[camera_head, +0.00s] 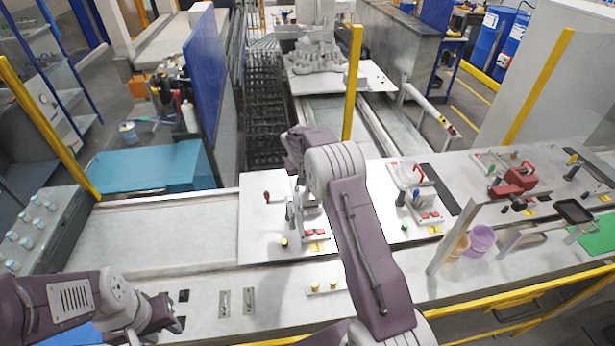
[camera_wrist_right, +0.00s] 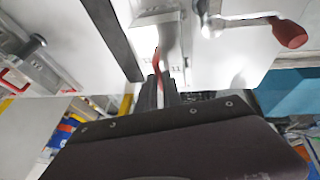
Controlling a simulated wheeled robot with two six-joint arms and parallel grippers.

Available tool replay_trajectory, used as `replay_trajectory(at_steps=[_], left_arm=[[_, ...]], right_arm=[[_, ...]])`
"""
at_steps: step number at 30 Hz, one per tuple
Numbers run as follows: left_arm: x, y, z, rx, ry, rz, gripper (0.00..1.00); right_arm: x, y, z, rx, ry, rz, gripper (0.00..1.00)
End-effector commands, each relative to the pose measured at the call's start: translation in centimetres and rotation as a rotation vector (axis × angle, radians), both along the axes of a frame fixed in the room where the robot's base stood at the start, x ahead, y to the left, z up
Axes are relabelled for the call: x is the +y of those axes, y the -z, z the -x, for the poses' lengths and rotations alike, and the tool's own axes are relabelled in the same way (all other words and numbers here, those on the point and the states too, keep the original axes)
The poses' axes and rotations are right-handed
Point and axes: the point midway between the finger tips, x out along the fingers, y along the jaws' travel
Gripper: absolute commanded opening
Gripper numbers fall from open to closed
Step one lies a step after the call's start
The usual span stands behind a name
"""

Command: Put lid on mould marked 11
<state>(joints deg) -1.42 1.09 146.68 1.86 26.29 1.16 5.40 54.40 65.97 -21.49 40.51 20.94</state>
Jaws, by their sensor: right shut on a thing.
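In the right wrist view, my right gripper (camera_wrist_right: 160,88) is shut on a thin red handle (camera_wrist_right: 158,62), seen almost edge-on. A pale metal mould part (camera_wrist_right: 160,22) lies right beyond the handle, with small marks that look like 11. I cannot tell whether the handle's lid is seated or apart from the mould. In the head view, my right arm covers its gripper and much of the nearest mould station (camera_head: 313,222). My left gripper (camera_head: 174,318) is at lower left over the front bench, away from the moulds; its fingers are too small to read.
A red-knobbed crank (camera_wrist_right: 290,34) is close to my right gripper. To the right in the head view stand a station with a red-handled white part (camera_head: 407,173) and another with a red block (camera_head: 515,183). Purple cup (camera_head: 481,240) stands at right.

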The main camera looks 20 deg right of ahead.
Motion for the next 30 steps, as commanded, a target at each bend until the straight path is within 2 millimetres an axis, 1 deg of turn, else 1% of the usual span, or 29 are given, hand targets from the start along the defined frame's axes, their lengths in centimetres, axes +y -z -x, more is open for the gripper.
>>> replay_trajectory(at_steps=[11, 17, 30], left_arm=[[0.00, 0.10, 0.00, 0.000, 0.000, 0.000, 0.36], [0.00, 0.63, 0.00, 0.000, 0.000, 0.000, 0.36], [0.00, 0.69, 0.00, 0.000, 0.000, 0.000, 0.36]], right_arm=[[-0.02, -0.01, -0.05, -0.002, 0.000, 0.000, 0.00], [0.05, 0.42, -0.03, -0.002, 0.000, 0.000, 0.00], [0.05, 0.47, -0.03, -0.002, 0.000, 0.000, 0.00]])
